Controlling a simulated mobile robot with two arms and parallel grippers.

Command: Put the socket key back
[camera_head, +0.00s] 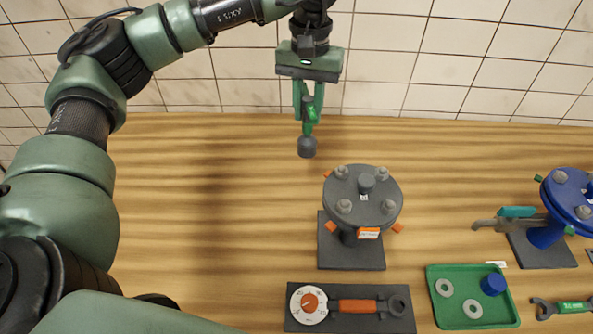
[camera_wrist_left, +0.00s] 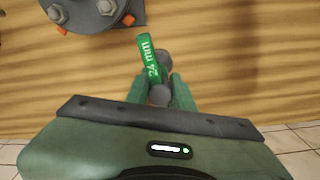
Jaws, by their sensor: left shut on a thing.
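My left gripper (camera_head: 309,112) is shut on the socket key (camera_head: 307,147), above the rear part of the wooden bench. The key hangs with its dark grey socket end down and has a green part at the fingers. In the left wrist view the key's green label (camera_wrist_left: 149,60) reads "24 mm", and the key shows between the fingertips (camera_wrist_left: 160,92). Whether the socket touches the bench, I cannot tell. My right gripper is not in view. No holder for the key can be made out.
A grey flanged stand (camera_head: 362,197) with several bolts is in front and to the right. A dark tray (camera_head: 293,322) holds an orange-handled wrench (camera_head: 357,306) and dial. A green tray (camera_head: 453,318), a blue flange (camera_head: 568,195) and a green-handled wrench (camera_head: 572,307) lie right. The left bench is clear.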

